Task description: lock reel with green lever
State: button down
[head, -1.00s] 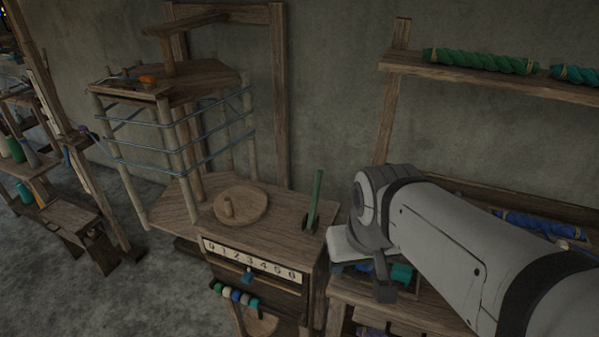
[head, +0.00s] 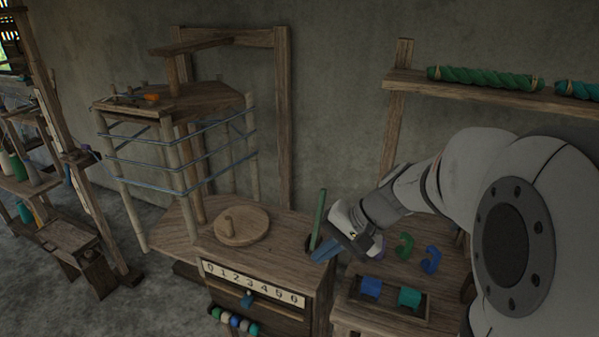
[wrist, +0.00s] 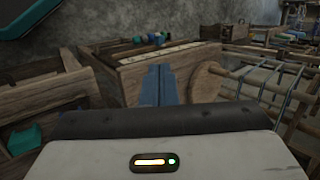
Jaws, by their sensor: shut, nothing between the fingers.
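The green lever (head: 318,218) stands nearly upright at the right end of the wooden cabinet top (head: 285,236). The reel (head: 193,155), with wooden posts and blue yarn around them, stands left of it; its yarn and bars also show in the wrist view (wrist: 265,88). My gripper (head: 321,254) is shut and empty, its blue fingers pointing down-left beside the lever's lower part, slightly to its right and front. I cannot tell whether they touch. In the wrist view the shut fingers (wrist: 158,70) point towards the cabinet; I cannot make out the lever there.
A round wooden disc with a peg (head: 242,226) lies on the cabinet top, above a number strip (head: 252,284). A tray (head: 388,297) with blue and green pieces is to the right. A shelf with yarn skeins (head: 484,79) hangs behind my arm.

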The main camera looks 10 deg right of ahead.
aim_at(318, 219)
jog(key=w+d+f+m+t+y+b, duration=0.1)
jog(key=w+d+f+m+t+b, duration=0.1)
jog(key=w+d, duration=0.6)
jog(key=w+d+f+m+t+y+b, duration=0.2)
jog(key=w+d+f+m+t, duration=0.2)
jog(key=w+d+m+t, duration=0.3)
jog(key=w+d+t, duration=0.1)
jog(key=w, duration=0.3)
jog(key=shift+w+y, duration=0.3)
jog(key=shift+w, duration=0.05)
jog(key=w+a+p, duration=0.3)
jog(key=w+a, duration=0.1)
jog(key=a, duration=0.4)
jog(key=shift+w+a+r, duration=0.15)
jog(key=shift+a, duration=0.15)
jog(key=shift+s+d+b, duration=0.2)
jog(key=shift+b, duration=0.65)
